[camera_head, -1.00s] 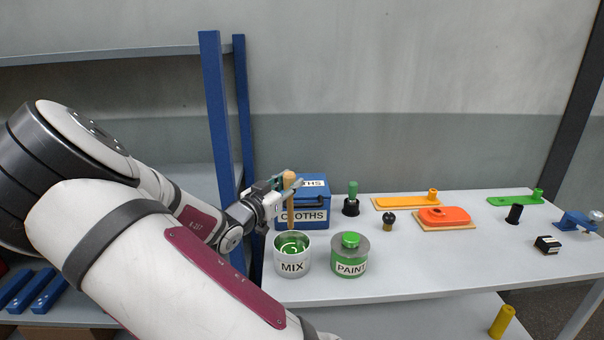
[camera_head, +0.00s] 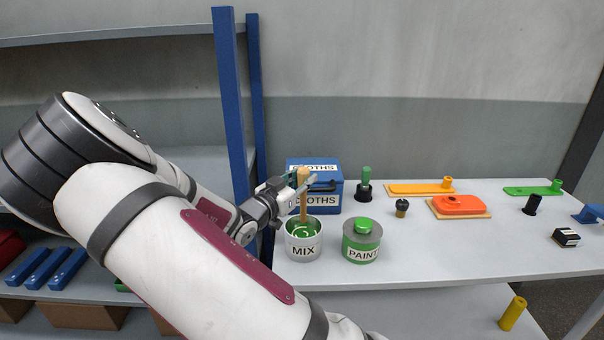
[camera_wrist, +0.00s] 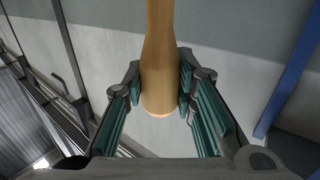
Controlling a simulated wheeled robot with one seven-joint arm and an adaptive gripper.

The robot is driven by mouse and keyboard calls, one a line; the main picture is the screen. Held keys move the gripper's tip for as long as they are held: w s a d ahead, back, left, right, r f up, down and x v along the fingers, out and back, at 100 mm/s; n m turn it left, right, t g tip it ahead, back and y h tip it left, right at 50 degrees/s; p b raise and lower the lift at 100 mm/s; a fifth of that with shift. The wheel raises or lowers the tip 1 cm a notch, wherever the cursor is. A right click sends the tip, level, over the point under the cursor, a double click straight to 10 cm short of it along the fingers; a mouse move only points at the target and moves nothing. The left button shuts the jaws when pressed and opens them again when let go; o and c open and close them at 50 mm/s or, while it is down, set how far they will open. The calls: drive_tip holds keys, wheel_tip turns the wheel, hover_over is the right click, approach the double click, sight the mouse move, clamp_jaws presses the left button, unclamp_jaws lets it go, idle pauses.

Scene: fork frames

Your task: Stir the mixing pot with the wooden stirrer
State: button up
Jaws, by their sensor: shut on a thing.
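The mixing pot (camera_head: 303,248) is a white can labelled MIX, with green contents and a pale swirl mark inside. It stands upright near the shelf's left front. My gripper (camera_head: 304,186) is above it, shut on the wooden stirrer (camera_head: 303,209). The stirrer is upright, and its lower part reaches down to the pot's opening. Its tip is not clearly visible, so I cannot tell how deep it sits. In the wrist view the stirrer's thick rounded handle (camera_wrist: 159,65) sits between the green-padded fingers (camera_wrist: 160,95).
A green-lidded PAINT can (camera_head: 362,242) stands close to the pot's right. A blue CLOTHS box (camera_head: 326,201) is just behind. A blue post (camera_head: 231,110) rises to the left. Stamps and orange and green pieces lie farther right; the front right of the shelf is clear.

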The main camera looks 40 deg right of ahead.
sight(302, 206)
drive_tip(key=shift+f+b, duration=1.7)
drive_tip(key=shift+f, duration=2.4)
